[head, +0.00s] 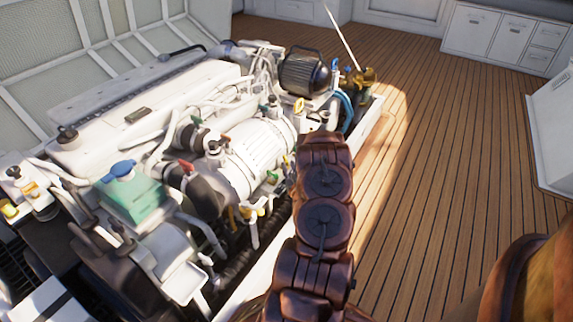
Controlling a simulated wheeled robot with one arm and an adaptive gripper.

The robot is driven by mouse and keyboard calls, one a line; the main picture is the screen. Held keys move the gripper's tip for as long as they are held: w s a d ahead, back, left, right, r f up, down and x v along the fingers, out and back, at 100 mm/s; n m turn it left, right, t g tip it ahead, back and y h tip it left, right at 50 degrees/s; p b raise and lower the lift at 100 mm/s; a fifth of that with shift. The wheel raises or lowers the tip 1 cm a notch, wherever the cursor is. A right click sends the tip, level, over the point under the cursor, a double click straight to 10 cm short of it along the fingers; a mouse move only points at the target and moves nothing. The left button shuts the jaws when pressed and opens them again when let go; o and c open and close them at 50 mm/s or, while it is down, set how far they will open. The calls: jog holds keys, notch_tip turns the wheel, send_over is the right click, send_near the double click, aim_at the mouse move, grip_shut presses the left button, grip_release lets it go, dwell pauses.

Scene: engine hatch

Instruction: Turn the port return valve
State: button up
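The white engine (130,110) fills the left half of the head view. Several small valves with coloured handles sit on and around it. They include a red handle (187,165), a green handle (272,176), yellow handles (250,212) low on the near side and a blue handle (335,64) at the far end. No label is readable, so I cannot tell which one is the port return valve. My brown arm reaches up the middle of the view along the engine's right side. My gripper does not show; the arm's own links may cover it.
A white hatch edge (368,125) runs along the engine's right side. A teal tank with a blue cap (120,170) and a black ribbed unit (304,72) rise from the engine. The wooden floor (450,150) to the right is clear. White cabinets (500,35) stand behind.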

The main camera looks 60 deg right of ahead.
aim_at(287, 163)
jog(key=shift+b+x, duration=0.3)
jog(key=shift+x, duration=0.85)
jog(key=shift+w+d, duration=0.35)
jog(key=shift+w, duration=0.05)
jog(key=shift+c, duration=0.4)
grip_shut()
